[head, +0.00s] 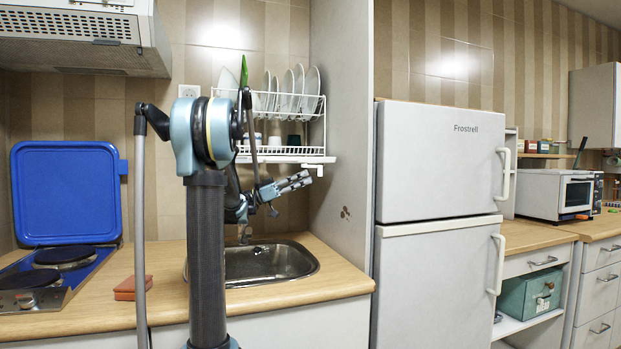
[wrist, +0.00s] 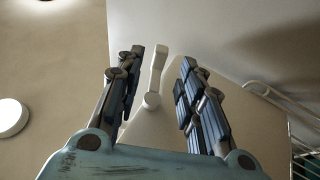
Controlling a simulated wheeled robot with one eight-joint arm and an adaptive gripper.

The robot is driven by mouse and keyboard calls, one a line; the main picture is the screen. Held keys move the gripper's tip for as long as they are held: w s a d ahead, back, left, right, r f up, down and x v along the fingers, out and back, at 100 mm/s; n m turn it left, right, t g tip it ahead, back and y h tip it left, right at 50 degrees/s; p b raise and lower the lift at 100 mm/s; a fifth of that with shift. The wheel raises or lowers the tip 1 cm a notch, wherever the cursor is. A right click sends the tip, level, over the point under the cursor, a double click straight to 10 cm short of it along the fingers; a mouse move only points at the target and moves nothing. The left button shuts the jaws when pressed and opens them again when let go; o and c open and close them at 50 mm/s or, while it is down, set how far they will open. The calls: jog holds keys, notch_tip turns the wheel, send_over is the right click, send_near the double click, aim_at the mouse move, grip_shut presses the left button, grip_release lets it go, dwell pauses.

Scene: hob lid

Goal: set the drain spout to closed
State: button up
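The drain spout (head: 320,170) is a small white piece at the right front end of the dish rack's drip tray (head: 285,159). In the wrist view the spout (wrist: 158,70) is a short white lever with a round pivot at its near end. It lies between my gripper's fingers, with a gap on both sides. My gripper (head: 308,180) is open and just below the tray's right end in the head view. In the wrist view my gripper (wrist: 163,62) shows its two dark padded fingers apart and holding nothing. The fingers do not appear to touch the spout.
The white dish rack (head: 302,104) holds several plates above the sink (head: 290,262). A tall side panel (head: 343,140) stands close on the right, beside the fridge (head: 440,160). A blue hob lid (head: 68,190) stands raised at the left.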

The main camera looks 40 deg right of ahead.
jog(key=shift+x, duration=2.1)
grip_shut()
